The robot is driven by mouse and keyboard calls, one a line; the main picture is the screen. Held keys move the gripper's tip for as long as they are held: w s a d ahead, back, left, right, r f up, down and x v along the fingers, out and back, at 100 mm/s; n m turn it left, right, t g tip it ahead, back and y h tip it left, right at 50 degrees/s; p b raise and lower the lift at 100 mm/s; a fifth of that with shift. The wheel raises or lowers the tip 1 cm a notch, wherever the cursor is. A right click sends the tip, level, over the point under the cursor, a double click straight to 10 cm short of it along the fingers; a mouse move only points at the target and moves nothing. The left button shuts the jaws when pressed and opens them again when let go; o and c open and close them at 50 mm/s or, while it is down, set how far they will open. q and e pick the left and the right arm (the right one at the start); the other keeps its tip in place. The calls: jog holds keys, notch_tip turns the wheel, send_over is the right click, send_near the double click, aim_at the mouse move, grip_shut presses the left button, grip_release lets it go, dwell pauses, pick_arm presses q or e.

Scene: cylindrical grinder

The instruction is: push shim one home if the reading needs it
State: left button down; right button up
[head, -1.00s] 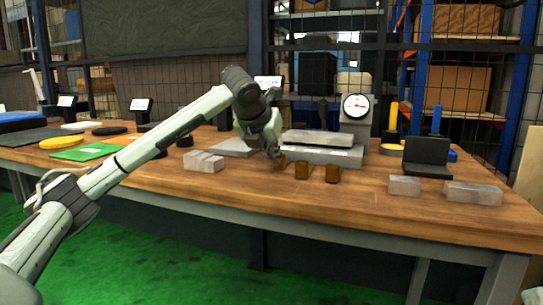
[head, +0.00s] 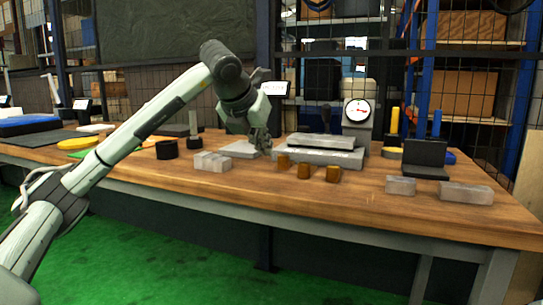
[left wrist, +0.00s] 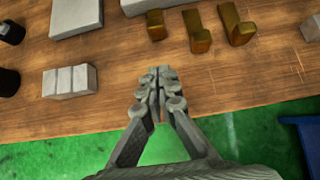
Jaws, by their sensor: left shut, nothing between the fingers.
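Three brown-gold shims stand in a row before a grey steel block (head: 318,156): a left one (head: 283,162), a middle one (head: 303,170) and a right one (head: 333,174). Which is shim one I cannot tell. In the left wrist view the left shim (left wrist: 156,25), middle shim (left wrist: 197,32) and right shim (left wrist: 236,25) lie beyond the fingers. My left gripper (head: 262,147) is shut and empty, left of the left shim and apart from it. A round dial gauge (head: 357,110) stands behind; its reading is too small to tell. My right gripper is not in view.
A grey segmented block (head: 212,162) and a dark round piece (head: 167,149) lie left of the shims. Grey blocks (head: 466,193) and a black angle plate (head: 425,158) sit at the right. The wooden bench (head: 290,198) is clear along its front.

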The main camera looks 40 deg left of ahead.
pick_arm(q)
jog(key=shift+v, duration=1.65)
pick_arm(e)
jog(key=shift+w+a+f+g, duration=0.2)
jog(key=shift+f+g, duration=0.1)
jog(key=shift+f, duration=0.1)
